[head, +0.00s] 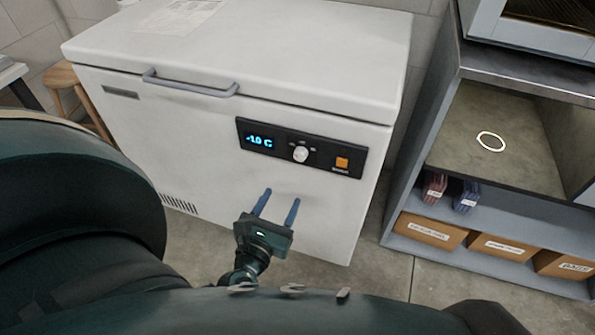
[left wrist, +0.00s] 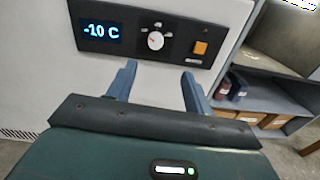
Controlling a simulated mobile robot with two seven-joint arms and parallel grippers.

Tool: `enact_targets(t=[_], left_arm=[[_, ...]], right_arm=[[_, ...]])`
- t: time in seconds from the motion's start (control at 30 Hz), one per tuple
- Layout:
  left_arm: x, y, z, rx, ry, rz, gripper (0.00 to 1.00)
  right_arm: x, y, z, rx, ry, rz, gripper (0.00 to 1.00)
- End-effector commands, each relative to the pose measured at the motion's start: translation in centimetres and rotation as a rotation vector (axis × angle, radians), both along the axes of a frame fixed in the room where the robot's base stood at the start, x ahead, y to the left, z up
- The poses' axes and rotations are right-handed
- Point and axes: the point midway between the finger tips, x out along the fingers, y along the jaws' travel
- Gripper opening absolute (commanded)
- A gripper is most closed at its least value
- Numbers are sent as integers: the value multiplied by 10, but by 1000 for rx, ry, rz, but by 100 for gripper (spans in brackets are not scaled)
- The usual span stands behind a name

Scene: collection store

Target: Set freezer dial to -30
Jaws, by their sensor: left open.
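The white chest freezer (head: 200,130) stands ahead of me with its lid closed. Its black control panel (head: 262,156) carries a blue display (head: 260,141) reading -10 C, a round white dial (head: 300,153) and an orange switch (head: 342,163). In the left wrist view the dial (left wrist: 156,41) has a small red mark, and the display (left wrist: 101,32) reads -10 C clearly. My left gripper (head: 276,203) is open and empty, below the panel and apart from the dial. Its two blue fingers (left wrist: 157,85) point up toward the panel. My right gripper is not in view.
A grey shelf unit (head: 445,140) stands to the right, with a pale ring (head: 491,141) on its upper surface and cardboard boxes (head: 430,230) below. A wooden stool (head: 62,80) is at the left. Bare floor (head: 385,275) lies between freezer and shelf.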

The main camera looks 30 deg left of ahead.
Motion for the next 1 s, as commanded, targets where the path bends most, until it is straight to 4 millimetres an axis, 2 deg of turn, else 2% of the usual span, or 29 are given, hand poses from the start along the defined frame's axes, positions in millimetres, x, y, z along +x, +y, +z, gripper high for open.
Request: enact_targets(t=[0.17,0.27,0.37,0.7,0.83,1.0], left_arm=[[1,6,-2,-57,-17,28,51],[9,8,-1,-55,-17,27,51],[24,11,0,-54,-18,27,51],[93,27,0,-52,-17,25,51],[111,32,-1,-51,-15,25,51],[125,35,-2,-51,-14,23,51]], right_arm=[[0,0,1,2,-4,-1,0],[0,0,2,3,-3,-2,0],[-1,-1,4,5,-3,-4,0],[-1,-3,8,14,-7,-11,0],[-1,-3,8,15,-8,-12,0],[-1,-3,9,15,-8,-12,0]])
